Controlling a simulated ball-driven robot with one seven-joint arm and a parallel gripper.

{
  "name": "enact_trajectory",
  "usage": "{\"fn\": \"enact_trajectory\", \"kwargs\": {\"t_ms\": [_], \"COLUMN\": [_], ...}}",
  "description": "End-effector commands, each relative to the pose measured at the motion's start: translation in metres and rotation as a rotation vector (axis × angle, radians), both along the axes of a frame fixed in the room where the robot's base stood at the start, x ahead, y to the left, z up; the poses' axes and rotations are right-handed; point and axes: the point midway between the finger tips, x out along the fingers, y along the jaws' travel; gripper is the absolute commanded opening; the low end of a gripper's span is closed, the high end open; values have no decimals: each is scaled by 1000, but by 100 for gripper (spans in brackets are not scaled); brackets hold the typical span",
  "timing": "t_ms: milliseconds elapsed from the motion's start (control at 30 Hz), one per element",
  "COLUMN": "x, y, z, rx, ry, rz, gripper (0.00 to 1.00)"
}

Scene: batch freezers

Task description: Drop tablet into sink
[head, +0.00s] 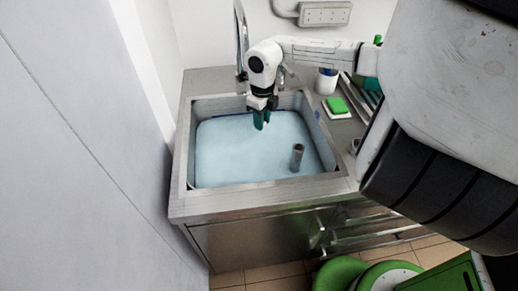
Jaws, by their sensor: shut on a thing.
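The sink (180,165) is a square steel basin filled with pale blue water. My gripper (262,120) points down over the back part of the basin, above the water, with its dark teal fingers close together. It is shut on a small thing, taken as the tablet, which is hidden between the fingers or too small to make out.
A grey upright pipe (297,157) stands in the water at the right. A tall tap (241,40) rises behind the basin. A green-and-white sponge (337,106) and a white cup (326,82) are right of it. Green round lids (340,275) are in front. A wall borders the left.

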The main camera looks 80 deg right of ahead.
Motion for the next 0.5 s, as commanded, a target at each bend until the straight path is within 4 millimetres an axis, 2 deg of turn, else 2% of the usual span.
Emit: {"fn": "enact_trajectory", "kwargs": {"t_ms": [100, 400, 433, 500], "x": [0, 0, 0, 0], "y": [0, 0, 0, 0], "z": [-11, -11, -11, -11], "rx": [-1, -1, -1, -1], "ry": [0, 0, 0, 0], "rz": [0, 0, 0, 0], "gripper": [0, 0, 31, 38]}}
